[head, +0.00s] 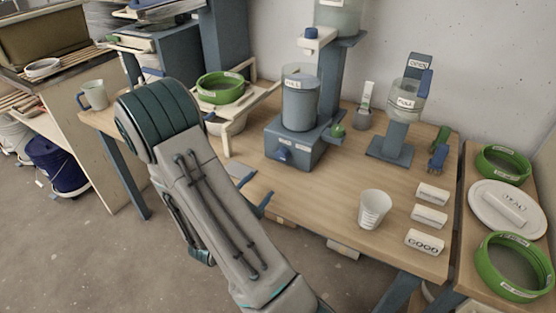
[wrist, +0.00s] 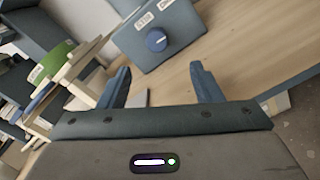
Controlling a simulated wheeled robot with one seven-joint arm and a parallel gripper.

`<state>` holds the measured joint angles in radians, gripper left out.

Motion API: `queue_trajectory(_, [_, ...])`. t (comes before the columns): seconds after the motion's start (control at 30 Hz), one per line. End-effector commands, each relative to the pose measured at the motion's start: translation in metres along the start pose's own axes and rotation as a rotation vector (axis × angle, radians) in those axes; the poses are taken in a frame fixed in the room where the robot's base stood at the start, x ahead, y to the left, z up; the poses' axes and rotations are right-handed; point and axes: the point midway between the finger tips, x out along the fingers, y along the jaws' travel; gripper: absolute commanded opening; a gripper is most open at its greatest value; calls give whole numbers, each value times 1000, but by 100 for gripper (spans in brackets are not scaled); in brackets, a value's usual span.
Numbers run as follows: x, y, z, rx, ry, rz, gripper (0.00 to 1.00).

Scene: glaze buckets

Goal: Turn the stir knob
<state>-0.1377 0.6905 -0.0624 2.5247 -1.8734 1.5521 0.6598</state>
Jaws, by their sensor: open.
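The stir knob (head: 282,154) is a small blue round knob on the front of a blue-grey stirring stand (head: 309,150). A grey cup (head: 300,100) with a label sits on the stand. My gripper (wrist: 160,68) is open and empty. Its two fingers point toward the knob, one to each side of it in the picture, with a gap still between fingertips and knob. In the head view my gripper (head: 256,188) is low in front of the stand, partly hidden by my arm.
A white cup (head: 374,209) and several labelled white blocks (head: 425,242) stand on the table's right part. A wooden rack with a green ring (head: 220,87) is left of the stand. A second blue stand (head: 391,150) is to the right. Bare tabletop lies in front of the stands.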

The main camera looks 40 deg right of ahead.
Motion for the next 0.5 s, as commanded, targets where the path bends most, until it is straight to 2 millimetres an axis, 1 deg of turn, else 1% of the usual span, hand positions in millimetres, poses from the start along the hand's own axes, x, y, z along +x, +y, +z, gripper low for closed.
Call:
queue_trajectory(0.03, [0, 1, -4, -6, 9, 17, 59])
queue_trajectory(0.13, [5, 2, -7, -8, 16, 31, 59])
queue_trajectory(0.23, [17, 2, -6, -8, 14, 30, 59])
queue_trajectory(0.37, [42, 3, -6, -8, 13, 26, 59])
queue_trajectory(0.5, [74, 4, -6, -8, 13, 26, 59])
